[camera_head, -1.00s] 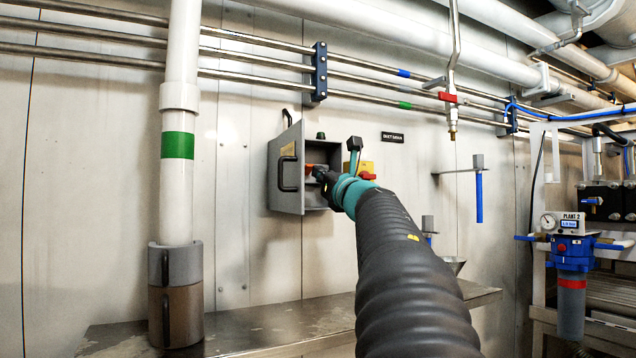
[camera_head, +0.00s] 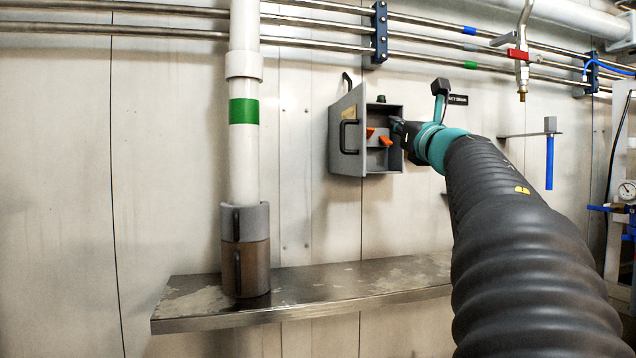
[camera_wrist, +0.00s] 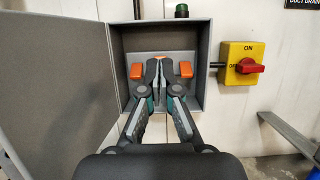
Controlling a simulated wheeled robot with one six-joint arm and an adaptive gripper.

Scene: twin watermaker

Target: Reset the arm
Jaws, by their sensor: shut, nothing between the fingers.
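My arm reaches from the lower right of the head view toward a grey wall box with its door swung open to the left. My gripper (camera_head: 398,127) is at the right side of the box opening. In the wrist view my gripper (camera_wrist: 167,70) is shut and empty, its fingertips together in front of the open box (camera_wrist: 204,75). Two orange levers show inside, a left one (camera_wrist: 136,72) and a right one (camera_wrist: 186,69), one on each side of the fingertips. The wrist view does not make clear whether the fingers touch anything.
A yellow switch (camera_wrist: 238,52) with a red knob (camera_wrist: 251,67) is right of the box. A metal shelf (camera_head: 340,296) runs below, by a white pipe (camera_head: 243,170) with a green band. A blue-handled bracket (camera_head: 549,160) is at right.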

